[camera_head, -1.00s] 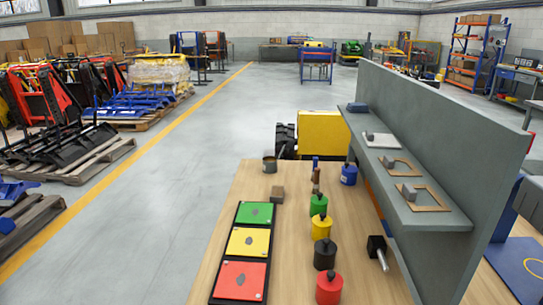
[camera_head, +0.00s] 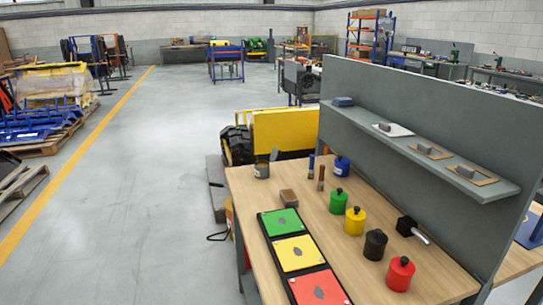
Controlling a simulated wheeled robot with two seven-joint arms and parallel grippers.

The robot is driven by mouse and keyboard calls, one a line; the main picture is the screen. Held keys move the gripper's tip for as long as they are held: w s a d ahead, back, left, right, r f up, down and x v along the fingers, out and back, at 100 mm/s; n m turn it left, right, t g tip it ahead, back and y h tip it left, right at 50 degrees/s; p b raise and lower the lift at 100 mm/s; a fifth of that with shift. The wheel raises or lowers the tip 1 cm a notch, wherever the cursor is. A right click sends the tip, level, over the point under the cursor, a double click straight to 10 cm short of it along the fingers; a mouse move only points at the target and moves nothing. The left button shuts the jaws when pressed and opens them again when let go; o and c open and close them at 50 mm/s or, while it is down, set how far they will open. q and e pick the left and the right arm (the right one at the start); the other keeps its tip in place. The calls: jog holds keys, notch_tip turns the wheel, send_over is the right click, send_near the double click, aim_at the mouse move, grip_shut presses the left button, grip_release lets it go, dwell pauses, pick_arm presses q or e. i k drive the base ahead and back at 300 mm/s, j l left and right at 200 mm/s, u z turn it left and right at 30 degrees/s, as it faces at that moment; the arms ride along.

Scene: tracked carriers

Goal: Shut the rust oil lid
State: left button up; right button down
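A small dark tin (camera_head: 261,171) stands at the far left corner of the wooden workbench (camera_head: 330,225). A grey flat piece (camera_head: 274,155) stands up at its right side; it looks like a raised lid, but it is small. No label can be read, so I cannot tell for sure that this is the rust oil. Neither of my grippers is in view.
A brown block (camera_head: 289,198) and brushes (camera_head: 321,178) stand near the tin. Green (camera_head: 338,202), yellow (camera_head: 354,221), black (camera_head: 375,245), red (camera_head: 400,274) and blue (camera_head: 342,166) knobbed pots stand on the bench. A grey shelf (camera_head: 410,150) overhangs its right side. A yellow machine (camera_head: 285,130) stands behind.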

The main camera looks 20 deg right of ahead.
aim_at(274, 153)
jog(key=i+j+z, duration=0.1)
jog(key=i+j, duration=0.4)
jog(key=i+j+z, duration=0.15)
jog(key=i+j, duration=0.35)
jog(key=j, duration=0.2)
